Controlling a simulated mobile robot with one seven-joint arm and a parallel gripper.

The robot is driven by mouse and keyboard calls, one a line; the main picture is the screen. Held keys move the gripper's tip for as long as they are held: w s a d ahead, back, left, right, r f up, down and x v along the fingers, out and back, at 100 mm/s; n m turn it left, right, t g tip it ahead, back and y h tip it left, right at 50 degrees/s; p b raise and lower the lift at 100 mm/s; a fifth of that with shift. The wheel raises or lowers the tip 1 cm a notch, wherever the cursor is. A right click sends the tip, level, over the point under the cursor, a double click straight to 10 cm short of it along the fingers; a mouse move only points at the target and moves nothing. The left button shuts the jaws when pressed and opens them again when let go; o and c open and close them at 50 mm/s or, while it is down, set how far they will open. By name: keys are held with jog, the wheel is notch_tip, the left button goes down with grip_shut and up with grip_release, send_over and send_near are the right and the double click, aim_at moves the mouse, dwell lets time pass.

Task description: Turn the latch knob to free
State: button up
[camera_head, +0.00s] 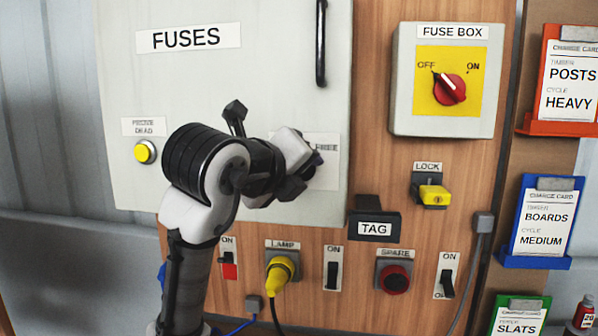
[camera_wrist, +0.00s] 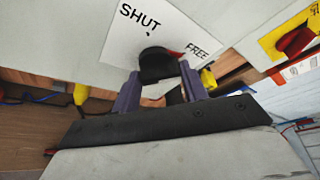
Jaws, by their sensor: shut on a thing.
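The latch knob (camera_wrist: 157,64) is a black knob on a white label plate (camera_wrist: 125,45) marked SHUT and FREE. In the wrist view my gripper (camera_wrist: 160,88) is shut on it, one finger on each side. A small dark mark shows near SHUT and a bit of red near FREE; I cannot tell which way the knob points. In the head view my gripper (camera_head: 308,160) is at the plate (camera_head: 328,165), low on the right of the grey FUSES door (camera_head: 230,80). It hides the knob and the SHUT side there. The door looks closed.
The door has a black handle (camera_head: 320,45) above and a yellow PROVE DEAD button (camera_head: 145,151). The fuse box (camera_head: 402,100) has a red switch at OFF. A yellow LOCK (camera_head: 434,196), TAG holder (camera_head: 374,227), lamp plug (camera_head: 280,274) and switches sit close below and right.

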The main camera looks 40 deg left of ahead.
jog(key=shift+r, duration=0.2)
dwell(0.3)
jog(key=o, duration=0.9)
jog(key=shift+d, duration=0.1)
jog(key=shift+o, duration=0.2)
jog(key=shift+f, duration=0.1)
jog(key=b+v, duration=0.2)
jog(key=v, duration=1.1)
jog(key=shift+s+d+b, duration=0.15)
jog(key=shift+s+b, duration=0.2)
